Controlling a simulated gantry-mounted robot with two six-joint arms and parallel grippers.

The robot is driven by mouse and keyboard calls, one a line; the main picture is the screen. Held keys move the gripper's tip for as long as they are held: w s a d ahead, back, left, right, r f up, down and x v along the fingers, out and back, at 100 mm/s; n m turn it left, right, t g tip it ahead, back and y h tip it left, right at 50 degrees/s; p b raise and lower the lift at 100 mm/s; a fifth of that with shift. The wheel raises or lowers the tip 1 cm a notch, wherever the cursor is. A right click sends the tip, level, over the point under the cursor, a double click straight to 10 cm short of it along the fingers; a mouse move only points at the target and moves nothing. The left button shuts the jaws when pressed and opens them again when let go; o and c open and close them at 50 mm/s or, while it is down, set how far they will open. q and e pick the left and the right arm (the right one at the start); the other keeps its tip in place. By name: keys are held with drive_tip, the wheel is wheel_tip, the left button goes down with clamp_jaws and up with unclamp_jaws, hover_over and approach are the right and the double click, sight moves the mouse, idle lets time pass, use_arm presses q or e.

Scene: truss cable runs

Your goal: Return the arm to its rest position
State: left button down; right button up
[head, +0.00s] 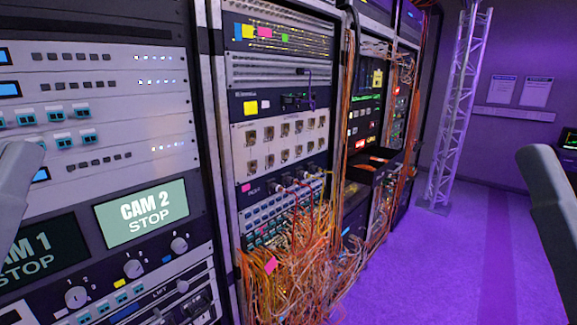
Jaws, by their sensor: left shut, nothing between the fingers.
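A smooth grey link of my left arm (14,190) shows at the left edge, in front of the near rack. A similar grey link of my right arm (552,225) shows at the right edge, over the purple floor. No fingers of either gripper can be made out in the head view. Nothing is seen held by either arm.
The near rack (140,165) carries a lit CAM 2 STOP screen (146,211) and knobs. The middle rack spills tangled orange cables (300,255) towards the floor. A truss tower (461,100) stands behind. The purple floor (450,275) is clear on the right.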

wheel_tip(320, 180, up, 37)
drive_tip(key=p, duration=3.3)
drive_tip(key=shift+r+p, duration=0.2)
drive_tip(key=shift+p, duration=0.15)
